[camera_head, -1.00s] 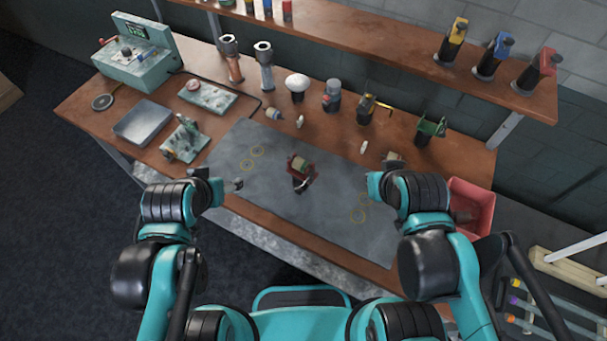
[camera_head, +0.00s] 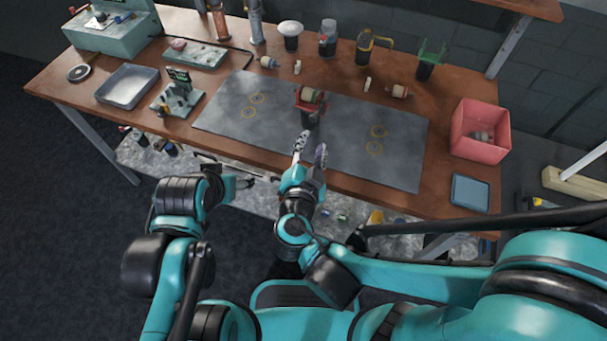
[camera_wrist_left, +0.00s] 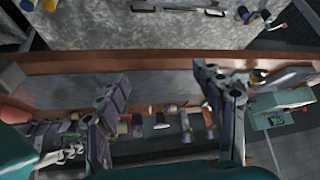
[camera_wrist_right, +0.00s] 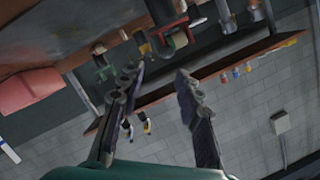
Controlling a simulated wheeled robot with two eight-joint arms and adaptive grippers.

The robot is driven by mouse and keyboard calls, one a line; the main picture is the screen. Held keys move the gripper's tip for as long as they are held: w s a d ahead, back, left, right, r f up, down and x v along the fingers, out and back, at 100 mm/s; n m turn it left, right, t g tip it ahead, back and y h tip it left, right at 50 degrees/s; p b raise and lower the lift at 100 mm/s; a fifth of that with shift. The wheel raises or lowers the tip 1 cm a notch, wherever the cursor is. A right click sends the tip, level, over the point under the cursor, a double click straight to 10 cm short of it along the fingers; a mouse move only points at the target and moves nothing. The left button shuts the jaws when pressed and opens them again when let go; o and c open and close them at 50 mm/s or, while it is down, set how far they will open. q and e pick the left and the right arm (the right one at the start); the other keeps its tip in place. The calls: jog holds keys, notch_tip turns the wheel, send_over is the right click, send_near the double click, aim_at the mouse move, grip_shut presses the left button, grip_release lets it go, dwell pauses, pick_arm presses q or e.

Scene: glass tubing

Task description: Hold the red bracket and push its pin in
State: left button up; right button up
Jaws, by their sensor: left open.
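The red bracket (camera_head: 298,99) holds a pale roller (camera_head: 311,96) and sits on a dark stand (camera_head: 308,119) at the back of the grey mat (camera_head: 240,100). I cannot make out its pin. My right gripper (camera_head: 311,148) is just in front of the stand, pointing at it, with its fingers apart and empty. In the right wrist view, a red part, probably the bracket (camera_wrist_right: 163,16), hangs beyond the open fingers (camera_wrist_right: 157,90). My left gripper (camera_head: 243,182) is open and empty in front of the bench edge. Its spread fingers also show in the left wrist view (camera_wrist_left: 165,97).
A red bin (camera_head: 467,150) and a blue tray (camera_head: 470,190) are at the bench's right. A green fixture (camera_head: 178,98) and a grey tray (camera_head: 127,88) are at the left. Several tools stand along the back. The mat's right half is clear.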

aim_at(311, 91)
pick_arm(q)
jog(key=shift+o, duration=0.2)
jog(key=shift+s+f, duration=0.1)
jog(key=shift+f, duration=0.2)
jog(key=w+d+r+m+g, duration=0.2)
jog(key=w+d+r+m, duration=0.15)
jog(key=w+m, duration=0.35)
jog(key=w+d+r+m+g, duration=0.15)
jog(key=w+r+m, duration=0.25)
jog(key=w, duration=0.6)
jog(key=w+d+f+m+g, duration=0.1)
jog(key=w+d+f+m, duration=0.1)
jog(key=w+d+m, duration=0.1)
jog(key=w+d+f+m+g, duration=0.1)
jog(key=w+d+f+m, duration=0.2)
jog(key=w+d+m, duration=0.1)
jog(key=w+d+f+m+g, duration=0.1)
jog(key=w+d+f+m, duration=0.1)
jog(key=w+d+m, duration=0.2)
jog(key=shift+w+d+f+g, duration=0.1)
jog(key=shift+d+g, duration=0.05)
jog(key=shift+d, duration=0.3)
jog(key=shift+w+d+f+g, duration=0.1)
jog(key=shift+d, duration=0.3)
jog(key=shift+d+f+m, duration=0.2)
jog(key=shift+d+m, duration=0.1)
jog(key=shift+m, duration=0.1)
notch_tip(311, 91, down, 8)
jog(key=shift+s+r, duration=0.1)
jog(key=shift+r, duration=0.15)
